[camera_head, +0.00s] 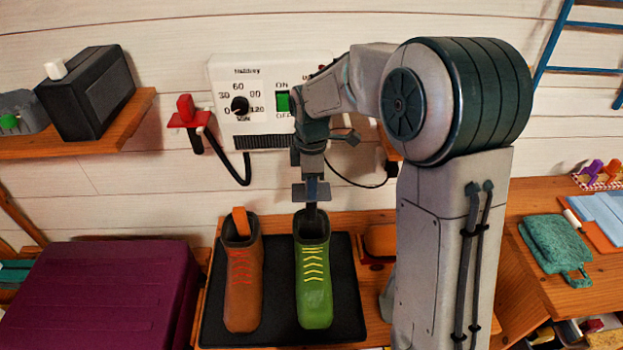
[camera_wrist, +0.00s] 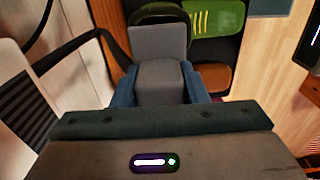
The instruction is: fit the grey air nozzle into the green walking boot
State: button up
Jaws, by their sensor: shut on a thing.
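The green walking boot (camera_head: 314,285) with yellow laces stands upright on the black tray (camera_head: 349,300), its collar towards the wall. My gripper (camera_head: 311,190) is directly above that collar, pointing down. In the wrist view its two blue fingers are shut on the grey air nozzle (camera_wrist: 159,78), a blocky grey piece. In the head view a dark lower end of what I hold reaches the boot's opening; how deep it sits is hidden. The wrist view shows part of the green boot (camera_wrist: 213,18) beyond the nozzle, with a dark collar rim beside it.
A brown boot (camera_head: 242,290) with red laces stands just left on the tray. The white wall dryer (camera_head: 250,75) is behind, with black hoses and a red nozzle (camera_head: 186,108) on its left. A purple box (camera_head: 110,295) stands left; a table with green cloth (camera_head: 553,243) is right.

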aim_at(311, 216)
jog(key=shift+f+b, duration=3.05)
jog(key=shift+f, duration=2.25)
jog(key=shift+f+b, duration=0.6)
jog(key=shift+f, duration=0.15)
jog(key=o, duration=1.1)
jog(key=shift+o, duration=0.2)
notch_tip(311, 216, up, 14)
jog(key=shift+f+p, duration=0.1)
jog(key=shift+p, duration=0.25)
jog(key=s+d+m+t+p, duration=0.1)
jog(key=s+d+m, duration=0.4)
jog(key=s+m, duration=0.4)
jog(key=s+d+m+t+p, duration=0.1)
jog(key=s+d+m, duration=0.5)
jog(key=s+m, duration=0.3)
jog(key=s, duration=0.4)
jog(key=shift+d+t+p, duration=0.3)
jog(key=shift+t, duration=0.1)
